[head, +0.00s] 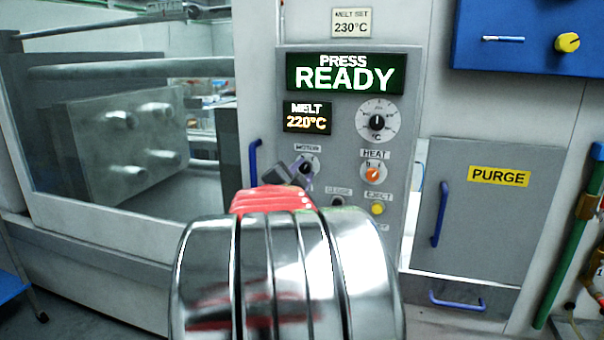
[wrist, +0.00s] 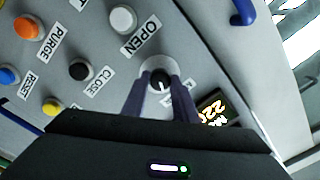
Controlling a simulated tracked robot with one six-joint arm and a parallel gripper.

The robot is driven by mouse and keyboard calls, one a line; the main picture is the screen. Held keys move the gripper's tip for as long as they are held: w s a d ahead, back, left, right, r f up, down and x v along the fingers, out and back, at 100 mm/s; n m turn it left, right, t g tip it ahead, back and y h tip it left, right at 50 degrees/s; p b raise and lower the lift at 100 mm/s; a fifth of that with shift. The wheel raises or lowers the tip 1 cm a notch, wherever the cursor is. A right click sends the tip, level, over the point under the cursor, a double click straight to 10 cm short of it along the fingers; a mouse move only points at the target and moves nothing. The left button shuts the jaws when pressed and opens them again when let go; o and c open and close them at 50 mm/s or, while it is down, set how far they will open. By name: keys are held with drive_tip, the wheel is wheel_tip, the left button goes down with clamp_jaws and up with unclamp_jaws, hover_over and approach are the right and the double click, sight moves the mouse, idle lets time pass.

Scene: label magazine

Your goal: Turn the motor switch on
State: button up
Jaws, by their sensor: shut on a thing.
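The motor switch (head: 308,163) is a small dark round knob under the MOTOR label on the grey control panel (head: 341,120). In the wrist view the knob (wrist: 160,79) sits between my fingertips, with a short white pointer mark on its face. My gripper (head: 299,174) is shut on the knob, one finger on each side. In the wrist view my gripper (wrist: 160,90) covers part of the panel around the switch. My own arm hides the lower left of the panel in the head view.
A green READY display (head: 346,75) and a MELT 220°C display (head: 307,117) are above the switch. The orange HEAT knob (head: 373,174) is to its right. In the wrist view, a white button (wrist: 122,19) and a black button (wrist: 81,69) are close to my fingers.

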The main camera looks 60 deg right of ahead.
drive_tip(key=shift+s+m, duration=0.1)
drive_tip(key=shift+m, duration=1)
drive_tip(key=shift+d, duration=0.1)
drive_tip(key=o, duration=1.1)
drive_tip(key=shift+c, duration=0.2)
drive_tip(key=s+a, duration=0.2)
drive_tip(key=a, duration=1.1)
drive_tip(key=shift+a+f, duration=0.25)
drive_tip(key=shift+a, duration=0.1)
